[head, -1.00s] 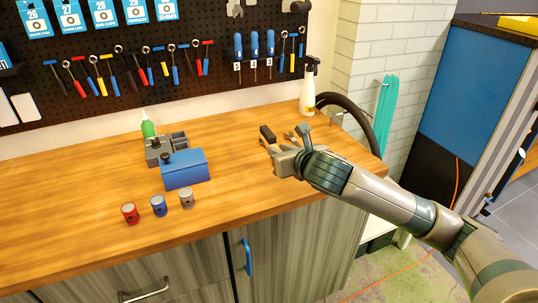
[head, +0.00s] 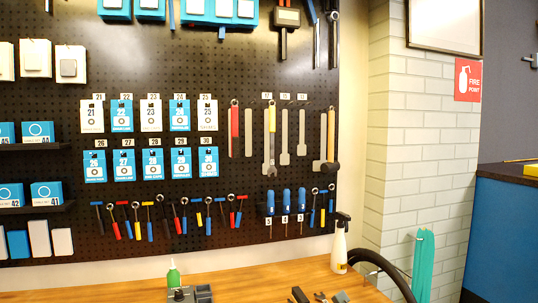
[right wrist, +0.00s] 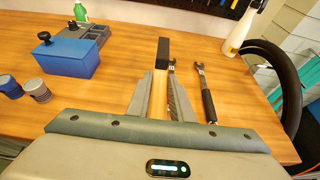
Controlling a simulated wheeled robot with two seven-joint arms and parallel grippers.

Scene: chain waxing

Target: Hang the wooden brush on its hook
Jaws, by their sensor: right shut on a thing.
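The wooden brush, with a black head and a pale wooden handle (right wrist: 160,84), lies between the fingers of my right gripper (right wrist: 161,98) in the right wrist view. The gripper is shut on the handle, low at the wooden bench. In the head view the brush's black end (head: 298,295) shows at the bottom edge; most of the gripper is cut off. The black pegboard (head: 225,185) holds hanging tools and grey tool outlines, including a bare one (head: 248,133) and another (head: 302,132). I cannot tell which hook is the brush's. My left gripper is not in view.
A dark-handled wrench (right wrist: 207,95) lies right of the brush. A blue box (right wrist: 68,58) and small cups (right wrist: 37,90) stand to the left. A spray bottle (head: 339,248) and a black hoop (head: 385,268) are at the right.

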